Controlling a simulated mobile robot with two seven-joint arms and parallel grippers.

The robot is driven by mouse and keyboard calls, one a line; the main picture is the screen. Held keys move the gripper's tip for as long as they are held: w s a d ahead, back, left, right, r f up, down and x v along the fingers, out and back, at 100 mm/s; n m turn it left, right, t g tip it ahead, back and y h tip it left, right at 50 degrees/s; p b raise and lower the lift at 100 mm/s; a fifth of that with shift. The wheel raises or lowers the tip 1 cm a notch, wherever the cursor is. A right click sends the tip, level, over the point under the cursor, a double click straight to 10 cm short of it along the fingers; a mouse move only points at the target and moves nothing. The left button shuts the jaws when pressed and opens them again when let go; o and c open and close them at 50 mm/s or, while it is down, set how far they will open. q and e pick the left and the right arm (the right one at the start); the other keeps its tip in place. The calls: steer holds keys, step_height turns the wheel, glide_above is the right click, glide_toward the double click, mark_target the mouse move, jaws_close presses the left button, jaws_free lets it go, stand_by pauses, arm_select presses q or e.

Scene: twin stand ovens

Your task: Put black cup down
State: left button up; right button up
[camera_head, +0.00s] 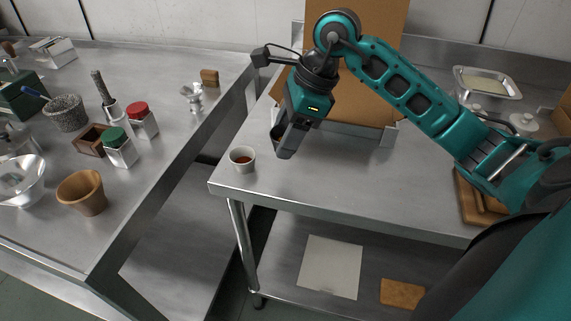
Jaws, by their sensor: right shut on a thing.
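My right gripper (282,147) comes in from the right on a teal arm and points down over the left front part of the right steel table (330,180). Its jaws are shut on a small dark thing, the black cup, which is mostly hidden by the fingers. The gripper is just above or at the table surface; I cannot tell whether the cup touches it. My left gripper is not in view.
A brown cardboard panel (365,85) stands behind the gripper. A metal tray (487,83) and wooden boards (480,200) are at the right. The left counter (190,145) holds jars, a brown pot (82,193) and a mortar (65,113). The table middle is clear.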

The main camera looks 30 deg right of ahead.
mark_target(278, 176)
step_height(278, 176, down, 7)
steer(key=shift+f, duration=0.25)
steer(key=shift+f+b, duration=0.1)
steer(key=shift+b, duration=0.25)
steer(key=o, duration=1.1)
steer(key=shift+r, duration=0.2)
steer(key=v, duration=1.1)
steer(key=shift+d+r+p, duration=0.2)
steer(key=shift+r+p, duration=0.15)
steer(key=shift+p, duration=0.05)
